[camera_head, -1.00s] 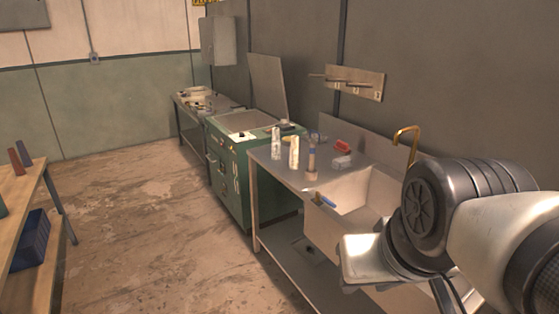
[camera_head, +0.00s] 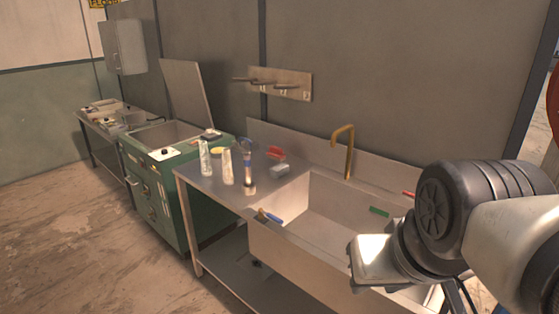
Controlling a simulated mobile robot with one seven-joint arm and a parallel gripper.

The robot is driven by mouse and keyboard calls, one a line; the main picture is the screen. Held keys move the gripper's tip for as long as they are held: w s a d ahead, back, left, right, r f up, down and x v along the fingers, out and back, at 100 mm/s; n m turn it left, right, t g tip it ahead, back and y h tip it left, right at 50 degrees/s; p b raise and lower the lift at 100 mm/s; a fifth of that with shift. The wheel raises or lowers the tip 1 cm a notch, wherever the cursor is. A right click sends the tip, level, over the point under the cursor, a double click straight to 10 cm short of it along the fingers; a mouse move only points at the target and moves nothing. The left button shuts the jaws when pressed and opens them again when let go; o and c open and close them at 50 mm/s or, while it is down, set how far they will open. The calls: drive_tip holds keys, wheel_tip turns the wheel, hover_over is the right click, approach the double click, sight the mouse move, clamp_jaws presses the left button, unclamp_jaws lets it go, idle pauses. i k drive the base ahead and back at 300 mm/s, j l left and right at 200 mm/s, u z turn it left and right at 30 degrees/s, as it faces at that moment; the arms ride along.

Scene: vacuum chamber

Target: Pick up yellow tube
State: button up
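I cannot pick out a yellow tube for certain. A small yellow item (camera_head: 217,151) lies at the back of the steel counter (camera_head: 200,183), behind two pale upright bottles; its shape is too small to tell. Two pale, tube-like bottles stand on the counter, a left one (camera_head: 204,158) and a right one (camera_head: 227,167). My arm fills the lower right of the head view, over the right part of the sink. My gripper's fingers do not show. No contact between my arm and any counter item shows.
A brush-like tool (camera_head: 248,172), a red item (camera_head: 275,152) and a whitish block (camera_head: 279,169) are on the counter. A blue-handled tool (camera_head: 270,216) lies at the rim of the sink (camera_head: 315,235). A brass faucet (camera_head: 349,155) rises behind it. A green cabinet (camera_head: 163,200) stands left.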

sight(228, 171)
drive_tip(key=i+j+z, duration=0.3)
drive_tip(key=j+z, duration=0.3)
drive_tip(key=i+j+z, duration=0.45)
drive_tip(key=j, duration=0.35)
drive_tip(key=j+z, duration=0.15)
drive_tip(key=j, duration=0.45)
drive_tip(key=i+j, duration=0.1)
drive_tip(key=j, duration=0.7)
drive_tip(key=i+j+z, duration=0.1)
drive_tip(key=j, duration=0.7)
drive_tip(key=i+j, duration=0.15)
drive_tip(key=j, duration=0.6)
drive_tip(key=i+j, duration=0.1)
drive_tip(key=j, duration=0.7)
drive_tip(key=z, duration=0.05)
